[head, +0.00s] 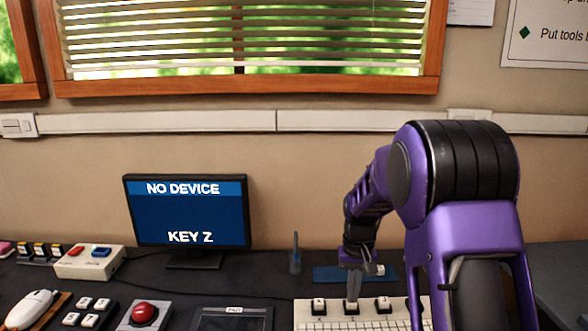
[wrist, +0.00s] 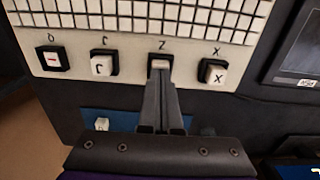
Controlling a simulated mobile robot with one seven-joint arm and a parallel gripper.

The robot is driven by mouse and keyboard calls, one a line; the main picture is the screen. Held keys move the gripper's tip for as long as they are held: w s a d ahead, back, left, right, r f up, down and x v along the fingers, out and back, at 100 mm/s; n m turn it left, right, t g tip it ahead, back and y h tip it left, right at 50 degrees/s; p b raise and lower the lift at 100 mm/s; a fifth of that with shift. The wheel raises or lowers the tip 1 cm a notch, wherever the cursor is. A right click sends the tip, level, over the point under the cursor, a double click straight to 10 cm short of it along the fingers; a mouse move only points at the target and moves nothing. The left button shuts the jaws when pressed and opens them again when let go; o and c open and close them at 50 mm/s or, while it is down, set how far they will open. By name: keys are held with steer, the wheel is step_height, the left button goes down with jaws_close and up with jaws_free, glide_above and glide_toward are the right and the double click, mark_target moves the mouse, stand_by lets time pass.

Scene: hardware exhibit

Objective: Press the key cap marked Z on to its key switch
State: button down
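The key panel (head: 308,325) shows on the bench in the head view and, turned around, in the wrist view (wrist: 50,102). Its Z switch place (wrist: 160,62) lies between the ones marked C and X. A pale key cap (head: 350,309) sits there, and it looks shaded and partly covered by my fingertips in the wrist view; its own marking is not readable. My gripper (head: 353,299) points down on this spot, its fingers together (wrist: 160,82) with no clear gap. Whether the tips touch the cap or stop just above it, I cannot tell.
Neighbouring caps C (wrist: 101,66) and X (wrist: 213,73) stand close on both sides. A loose pale cap (wrist: 101,124) lies on a blue mat (head: 328,273) behind the panel. The monitor (head: 190,212) reads "NO DEVICE" and "KEY Z". A red button box (head: 144,313) stands left.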

steer(key=shift+r+p, duration=2.35)
steer(key=shift+r, duration=0.95)
